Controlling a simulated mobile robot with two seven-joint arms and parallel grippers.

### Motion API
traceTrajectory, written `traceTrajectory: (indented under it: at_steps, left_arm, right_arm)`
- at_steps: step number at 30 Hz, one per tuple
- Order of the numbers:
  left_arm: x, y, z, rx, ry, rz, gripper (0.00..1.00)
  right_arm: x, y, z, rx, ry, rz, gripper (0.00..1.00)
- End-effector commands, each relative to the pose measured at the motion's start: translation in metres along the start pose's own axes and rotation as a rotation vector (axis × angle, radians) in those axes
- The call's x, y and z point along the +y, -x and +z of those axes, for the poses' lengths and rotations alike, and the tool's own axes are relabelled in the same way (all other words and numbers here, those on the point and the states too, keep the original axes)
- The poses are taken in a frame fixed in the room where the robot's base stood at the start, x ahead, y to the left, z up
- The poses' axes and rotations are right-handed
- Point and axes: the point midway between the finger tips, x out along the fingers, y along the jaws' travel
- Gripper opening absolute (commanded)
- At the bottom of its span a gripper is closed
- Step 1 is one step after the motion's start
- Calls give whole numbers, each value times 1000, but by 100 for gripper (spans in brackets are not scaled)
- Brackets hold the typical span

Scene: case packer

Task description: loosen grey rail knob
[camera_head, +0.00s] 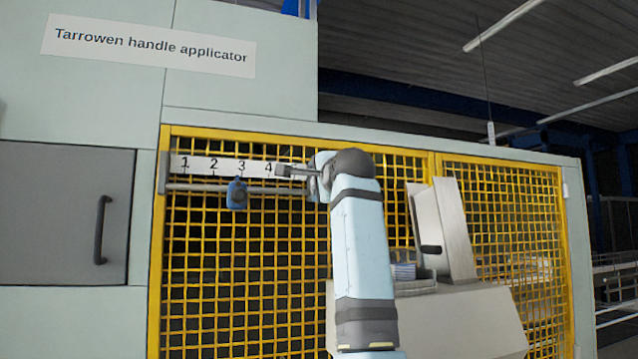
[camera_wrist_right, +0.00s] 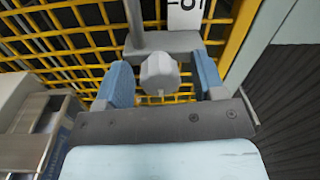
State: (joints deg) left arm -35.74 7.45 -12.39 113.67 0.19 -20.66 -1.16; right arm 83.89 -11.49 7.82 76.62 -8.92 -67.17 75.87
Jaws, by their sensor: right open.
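The grey rail knob (camera_wrist_right: 160,74) shows in the right wrist view, in front of a grey block (camera_wrist_right: 178,42) near the mark 5. My right gripper (camera_wrist_right: 160,68) is open, with one blue finger on each side of the knob. Gaps show between the knob and both fingers, so it is not gripped. In the head view my right arm (camera_head: 360,240) hides the knob and most of the gripper. The rail (camera_head: 208,188) runs below a numbered scale (camera_head: 200,165). My left gripper is not in view.
A blue knob (camera_head: 237,194) sits on the rail between marks 2 and 4. Yellow mesh guarding (camera_head: 240,270) lies close behind the rail. A grey chute-like housing (camera_head: 450,235) stands right of my arm. A cabinet door with a dark handle (camera_head: 102,230) is at left.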

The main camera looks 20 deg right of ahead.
Motion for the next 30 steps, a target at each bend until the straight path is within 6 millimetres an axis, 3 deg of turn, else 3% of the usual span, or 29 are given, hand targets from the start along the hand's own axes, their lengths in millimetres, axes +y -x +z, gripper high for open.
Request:
traceTrajectory:
  at_steps: [12,18,24,30]
  left_arm:
    - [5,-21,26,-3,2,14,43]
    - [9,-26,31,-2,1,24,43]
    - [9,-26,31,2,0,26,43]
    - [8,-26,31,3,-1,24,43]
  right_arm:
    - [4,86,0,1,-2,-6,63]
    - [2,119,0,0,-2,-5,63]
    - [1,132,0,0,-1,-2,63]
    - [0,133,0,0,-1,-1,63]
